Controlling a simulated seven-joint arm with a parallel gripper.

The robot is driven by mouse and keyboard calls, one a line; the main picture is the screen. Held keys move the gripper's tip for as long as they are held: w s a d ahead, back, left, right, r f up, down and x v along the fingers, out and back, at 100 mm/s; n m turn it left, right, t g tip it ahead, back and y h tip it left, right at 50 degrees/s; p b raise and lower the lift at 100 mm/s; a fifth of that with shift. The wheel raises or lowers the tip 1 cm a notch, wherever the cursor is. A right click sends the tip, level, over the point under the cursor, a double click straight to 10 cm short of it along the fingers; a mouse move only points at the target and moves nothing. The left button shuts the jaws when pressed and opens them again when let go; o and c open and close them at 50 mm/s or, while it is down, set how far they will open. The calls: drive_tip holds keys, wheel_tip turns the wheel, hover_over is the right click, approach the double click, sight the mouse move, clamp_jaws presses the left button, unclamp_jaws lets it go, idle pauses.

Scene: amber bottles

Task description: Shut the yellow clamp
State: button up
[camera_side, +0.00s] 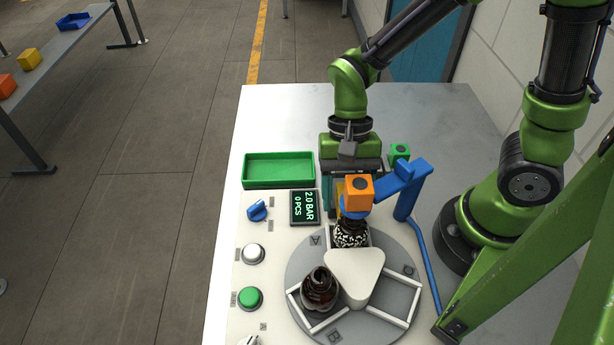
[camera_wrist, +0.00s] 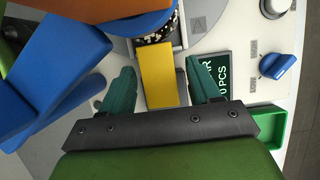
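The yellow clamp (camera_wrist: 160,75) shows in the wrist view as a plain yellow block between my fingers. In the side view only a sliver of it shows beside the orange block (camera_side: 359,191). My gripper (camera_wrist: 161,70) is open, with one teal finger on each side of the yellow block and a narrow gap at each side. In the side view my gripper sits low behind the orange block, which hides most of the fingers. A bottle (camera_side: 350,236) with a black-and-white patterned surface stands just beyond the yellow block, at the station marked A.
A blue bracket (camera_side: 405,180) stands close beside my gripper. A dark amber bottle (camera_side: 319,290) sits on the grey turntable (camera_side: 299,262) around a white hub (camera_side: 355,268). A green tray (camera_side: 279,168), a display (camera_side: 304,207) reading 2.0 BAR, 0 PCS, and a blue knob (camera_side: 257,210) lie left.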

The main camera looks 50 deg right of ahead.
drive_tip(key=shift+w+d, duration=0.1)
drive_tip(key=v, duration=1.6)
drive_tip(key=shift+r, duration=0.4)
drive_tip(key=s+d+r+n+t+h, duration=0.1)
drive_tip(key=d+n+t, duration=0.4)
drive_tip(key=t, duration=0.5)
drive_tip(key=shift+s+d+r, duration=0.3)
drive_tip(key=shift+s+d, duration=0.5)
drive_tip(key=shift+d, duration=0.05)
